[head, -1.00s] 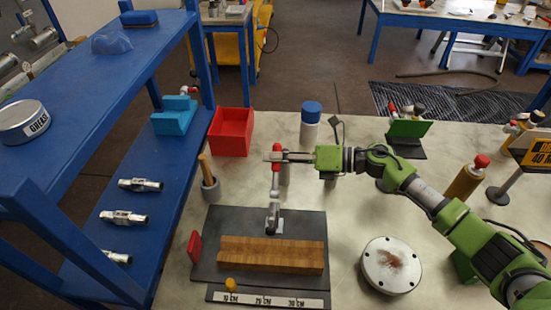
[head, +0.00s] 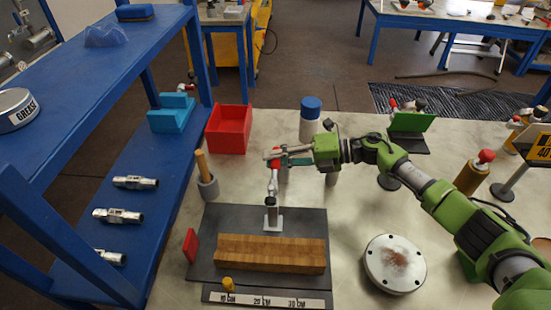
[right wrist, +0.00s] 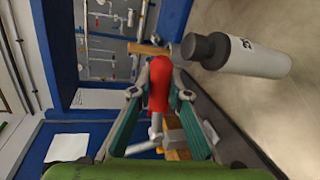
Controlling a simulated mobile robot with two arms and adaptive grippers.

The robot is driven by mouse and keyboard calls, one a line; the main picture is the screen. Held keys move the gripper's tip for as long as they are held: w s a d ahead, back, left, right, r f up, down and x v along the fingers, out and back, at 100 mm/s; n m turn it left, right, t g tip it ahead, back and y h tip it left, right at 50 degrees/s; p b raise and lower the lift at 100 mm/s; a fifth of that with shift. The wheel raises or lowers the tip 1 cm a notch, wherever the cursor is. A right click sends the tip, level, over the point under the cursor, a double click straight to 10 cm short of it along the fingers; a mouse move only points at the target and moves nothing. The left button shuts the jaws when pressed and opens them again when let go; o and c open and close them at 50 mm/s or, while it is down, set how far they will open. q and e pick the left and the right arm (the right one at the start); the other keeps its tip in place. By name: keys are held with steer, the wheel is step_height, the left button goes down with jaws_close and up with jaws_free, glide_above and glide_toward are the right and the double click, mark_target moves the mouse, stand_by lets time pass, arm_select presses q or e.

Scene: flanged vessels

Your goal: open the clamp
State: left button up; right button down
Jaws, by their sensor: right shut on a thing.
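The toggle clamp (head: 272,214) stands on the dark base plate (head: 205,255), behind a wooden block (head: 270,253). Its red handle (head: 275,168) points up, away from the block. My right gripper (head: 275,157) is shut on this handle near its top. In the right wrist view the red handle (right wrist: 160,85) sits between the two fingertips, with metal clamp parts beyond it, partly hidden. My left gripper is not in view.
A white bottle with a blue cap (head: 310,120) stands just behind the gripper. A red bin (head: 229,130) and a grey mortar with pestle (head: 207,185) are to the left. A round flange (head: 395,264) lies at right. The blue shelf (head: 95,110) borders the left.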

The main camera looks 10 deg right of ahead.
stand_by(0.3)
steer(key=c, duration=1.9)
jaws_free()
steer(key=shift+f, duration=0.1)
steer(key=shift+d, duration=0.25)
steer(key=v, duration=1.1)
steer(key=shift+d, duration=0.3)
